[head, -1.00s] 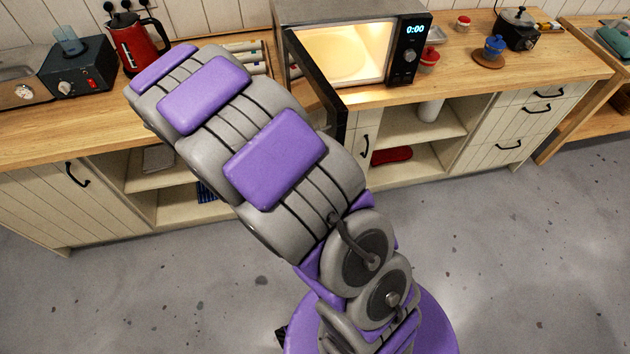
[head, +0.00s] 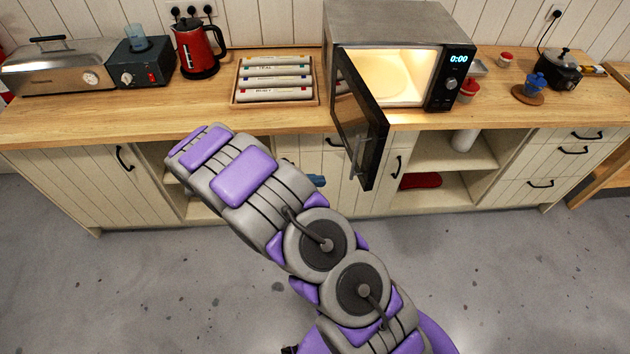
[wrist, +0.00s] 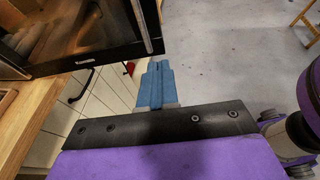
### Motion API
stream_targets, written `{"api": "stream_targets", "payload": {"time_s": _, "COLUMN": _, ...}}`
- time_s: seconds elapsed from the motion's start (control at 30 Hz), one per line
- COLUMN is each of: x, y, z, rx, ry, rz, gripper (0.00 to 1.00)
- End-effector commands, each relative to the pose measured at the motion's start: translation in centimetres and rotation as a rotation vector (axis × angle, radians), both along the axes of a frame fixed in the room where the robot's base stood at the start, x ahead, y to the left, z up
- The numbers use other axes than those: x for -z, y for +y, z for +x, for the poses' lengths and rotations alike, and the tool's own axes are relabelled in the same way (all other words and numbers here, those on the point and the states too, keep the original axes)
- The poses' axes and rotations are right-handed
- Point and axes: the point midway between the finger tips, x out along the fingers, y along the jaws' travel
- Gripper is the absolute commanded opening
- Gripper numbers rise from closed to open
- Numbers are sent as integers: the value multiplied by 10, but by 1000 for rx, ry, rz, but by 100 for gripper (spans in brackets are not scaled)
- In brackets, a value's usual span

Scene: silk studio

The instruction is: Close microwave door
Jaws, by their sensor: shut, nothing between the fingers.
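The microwave (head: 395,25) stands on the wooden counter in the head view, its lit interior showing and its display reading 0:00. Its dark door (head: 362,128) is open and swung out past the counter's front edge, hinged on the left. In the wrist view the door (wrist: 75,30) fills the upper left, with its handle edge towards the middle. My gripper (wrist: 157,75), with blue fingers, is shut and empty. It is just below and right of the door's lower edge; I cannot tell whether it touches. In the head view my arm mostly hides the gripper.
A rack of rolls (head: 274,101) lies on the counter left of the microwave, with a red kettle (head: 198,48) beyond it. A red jar (head: 469,89) stands right of the microwave. Cabinets are below the counter; the grey floor in front is open.

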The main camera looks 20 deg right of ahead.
Motion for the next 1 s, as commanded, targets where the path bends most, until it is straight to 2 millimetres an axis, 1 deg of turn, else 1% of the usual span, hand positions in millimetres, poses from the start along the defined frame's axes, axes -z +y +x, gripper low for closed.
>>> {"api": "stream_targets", "payload": {"time_s": 0.03, "x": 3, "y": -13, "z": -2, "rx": 6, "ry": 3, "rz": 0, "gripper": 0}}
{"api": "stream_targets", "payload": {"time_s": 0.2, "x": 13, "y": -43, "z": -5, "rx": 7, "ry": 1, "rz": -1, "gripper": 0}}
{"api": "stream_targets", "payload": {"time_s": 0.37, "x": 22, "y": -65, "z": -8, "rx": 6, "ry": 2, "rz": -7, "gripper": 0}}
{"api": "stream_targets", "payload": {"time_s": 0.6, "x": 20, "y": -94, "z": -10, "rx": 5, "ry": -3, "rz": -9, "gripper": 0}}
{"api": "stream_targets", "payload": {"time_s": 0.8, "x": 20, "y": -108, "z": -11, "rx": 3, "ry": -1, "rz": -3, "gripper": 0}}
{"api": "stream_targets", "payload": {"time_s": 1.0, "x": 20, "y": -108, "z": -11, "rx": 3, "ry": -1, "rz": -3, "gripper": 0}}
